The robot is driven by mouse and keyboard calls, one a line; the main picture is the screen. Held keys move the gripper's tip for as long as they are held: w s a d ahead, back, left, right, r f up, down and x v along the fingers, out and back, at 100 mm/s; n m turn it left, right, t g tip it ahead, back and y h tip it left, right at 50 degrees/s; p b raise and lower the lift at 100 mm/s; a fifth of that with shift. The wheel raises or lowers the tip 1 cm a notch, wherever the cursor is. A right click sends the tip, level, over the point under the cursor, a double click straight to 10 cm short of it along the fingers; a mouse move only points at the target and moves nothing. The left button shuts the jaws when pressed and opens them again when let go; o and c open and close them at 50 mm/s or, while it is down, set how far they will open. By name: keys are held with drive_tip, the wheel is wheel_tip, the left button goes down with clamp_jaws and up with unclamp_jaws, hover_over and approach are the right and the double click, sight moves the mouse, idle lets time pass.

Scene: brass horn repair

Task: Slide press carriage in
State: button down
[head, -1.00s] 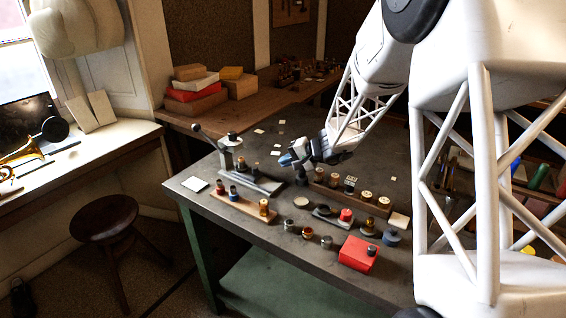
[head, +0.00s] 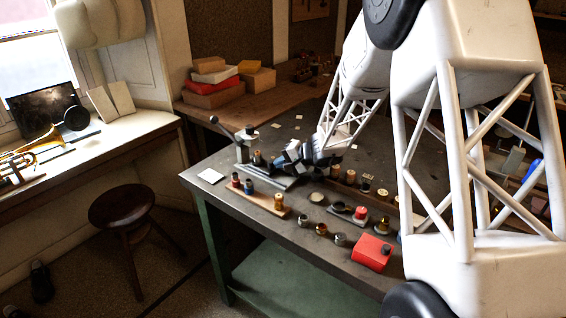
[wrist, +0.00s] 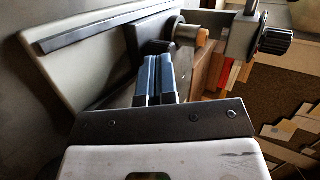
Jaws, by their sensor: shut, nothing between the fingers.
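The press (head: 243,150) stands at the table's left rear, with a long grey base and a lever ending in a round knob (head: 214,120). In the wrist view its base plate (wrist: 85,65) carries a dark rail (wrist: 110,27). What looks like the carriage, with a dark upright post (wrist: 158,47), sits on the base, short of the press column (wrist: 240,38). My gripper (wrist: 157,60) is shut and empty. Its blue fingertips are close to the post; I cannot tell whether they touch. In the head view my gripper (head: 282,161) is low over the base and hides part of it.
A wooden strip with small bottles (head: 255,200) lies in front of the press. A white card (head: 210,176) is at the left corner. Small cups, a red box (head: 372,252) and several spools stand to the right. Stacked boxes (head: 213,85) are on the back bench.

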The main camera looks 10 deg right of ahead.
drive_tip(key=shift+w+a, duration=0.1)
drive_tip(key=shift+w+a, duration=1.25)
drive_tip(key=shift+w, duration=0.05)
drive_tip(key=shift+r, duration=0.1)
drive_tip(key=v, duration=1)
drive_tip(key=shift+s, duration=0.2)
drive_tip(key=shift+d, duration=0.15)
drive_tip(key=s+a+r+n+g+h, duration=0.15)
drive_tip(key=s+r, duration=0.25)
drive_tip(key=s, duration=0.7)
drive_tip(key=s+r+n+g+h, duration=0.1)
drive_tip(key=s+r+n+h, duration=0.2)
drive_tip(key=s, duration=0.9)
drive_tip(key=s+a+r+g+h, duration=0.15)
drive_tip(key=s+r, duration=0.35)
drive_tip(key=s, duration=0.6)
drive_tip(key=s+d+n+h, duration=0.1)
drive_tip(key=s+d+h, duration=0.3)
drive_tip(key=s, duration=0.9)
drive_tip(key=shift+s+t+h, duration=0.25)
drive_tip(key=shift+t+h, duration=0.05)
